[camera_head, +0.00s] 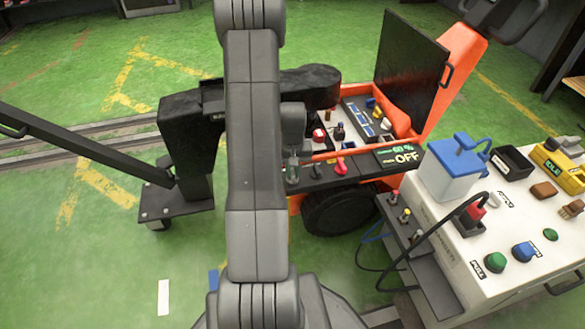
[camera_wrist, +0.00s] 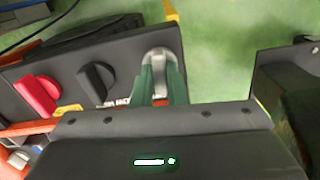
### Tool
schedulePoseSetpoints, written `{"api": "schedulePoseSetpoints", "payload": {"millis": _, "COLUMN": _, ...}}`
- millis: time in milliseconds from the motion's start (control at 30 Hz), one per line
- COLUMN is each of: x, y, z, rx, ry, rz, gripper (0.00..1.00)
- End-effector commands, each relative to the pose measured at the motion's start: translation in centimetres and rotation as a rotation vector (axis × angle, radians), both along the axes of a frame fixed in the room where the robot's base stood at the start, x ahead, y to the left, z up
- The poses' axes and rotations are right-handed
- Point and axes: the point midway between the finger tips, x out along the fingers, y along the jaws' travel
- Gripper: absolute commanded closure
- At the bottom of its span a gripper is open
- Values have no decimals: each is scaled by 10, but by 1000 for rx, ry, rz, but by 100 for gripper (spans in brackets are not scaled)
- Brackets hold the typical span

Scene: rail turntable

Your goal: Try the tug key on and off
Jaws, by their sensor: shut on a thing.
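The orange tug (camera_head: 455,65) stands right of my arm with its dark lid raised. Its black control panel carries a lit display (camera_head: 402,156) reading 60% and OFF. My gripper (camera_wrist: 160,85) is at the panel's end, its green-grey fingers shut around the tug key, which is mostly hidden. A small orange-red bit (camera_wrist: 160,103) shows between the fingers. A silver round fitting (camera_wrist: 159,58) shows just beyond them; I cannot tell how far the key sits in it. In the head view my gripper (camera_head: 292,170) is partly hidden by my arm.
On the panel beside my gripper are a black knob (camera_wrist: 97,82) and a red knob (camera_wrist: 37,95). A white cart (camera_head: 480,255) with a blue-lidded box (camera_head: 452,170), buttons and cables stands close at the right. Green floor is open at lower left.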

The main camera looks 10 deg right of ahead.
Motion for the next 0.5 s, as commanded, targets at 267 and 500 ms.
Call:
{"api": "schedulePoseSetpoints", "payload": {"millis": 267, "x": 0, "y": 0, "z": 1, "rx": 0, "ry": 0, "rz": 138, "gripper": 100}}
{"api": "schedulePoseSetpoints", "payload": {"millis": 500, "x": 0, "y": 0, "z": 0, "rx": 0, "ry": 0, "rz": 144, "gripper": 100}}
